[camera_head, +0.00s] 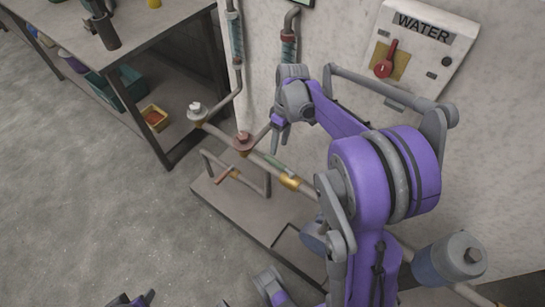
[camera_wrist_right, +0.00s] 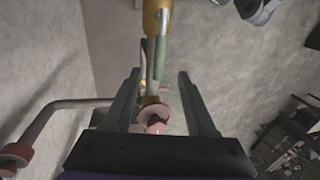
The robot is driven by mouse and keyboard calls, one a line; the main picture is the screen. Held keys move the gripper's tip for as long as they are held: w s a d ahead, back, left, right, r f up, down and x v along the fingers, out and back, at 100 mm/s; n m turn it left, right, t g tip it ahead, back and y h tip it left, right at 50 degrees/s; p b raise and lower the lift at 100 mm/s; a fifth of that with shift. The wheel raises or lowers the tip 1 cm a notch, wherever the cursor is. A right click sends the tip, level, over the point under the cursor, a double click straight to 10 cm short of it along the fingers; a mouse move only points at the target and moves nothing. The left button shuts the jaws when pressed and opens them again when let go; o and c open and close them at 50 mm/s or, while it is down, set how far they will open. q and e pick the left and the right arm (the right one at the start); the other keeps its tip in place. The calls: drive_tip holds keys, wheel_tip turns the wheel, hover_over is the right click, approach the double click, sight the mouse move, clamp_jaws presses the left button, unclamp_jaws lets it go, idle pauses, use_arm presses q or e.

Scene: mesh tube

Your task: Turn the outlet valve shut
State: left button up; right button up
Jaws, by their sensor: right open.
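A pipe (camera_head: 262,159) runs above a low platform and carries several valve-like fittings. One has a reddish round top (camera_head: 243,142), another a pale top (camera_head: 196,110). A green lever (camera_head: 275,165) lies along the pipe near a brass section (camera_head: 290,182). My right gripper (camera_head: 280,142) hangs open near the reddish fitting, pointing down. In the wrist view its two fingers (camera_wrist_right: 157,100) spread with the reddish fitting (camera_wrist_right: 155,121) showing between them; I see no grip on it. The green lever (camera_wrist_right: 161,58) lies past it. Which fitting is the outlet valve is not labelled. My left gripper is not clearly visible.
A red rotary switch (camera_head: 384,67) sits on a wall panel marked WATER (camera_head: 425,60). A bent side pipe (camera_head: 215,160) with a small red part stands in front of the main pipe. A workbench (camera_head: 150,45) stands at left. The grey floor (camera_head: 90,180) is clear.

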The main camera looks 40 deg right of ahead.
sight(276, 160)
drive_tip(key=f, duration=0.3)
drive_tip(key=a+f+b, duration=0.1)
drive_tip(key=f, duration=0.3)
drive_tip(key=shift+s+a, duration=0.1)
drive_tip(key=shift+a, duration=0.05)
clamp_jaws()
idle(1.2)
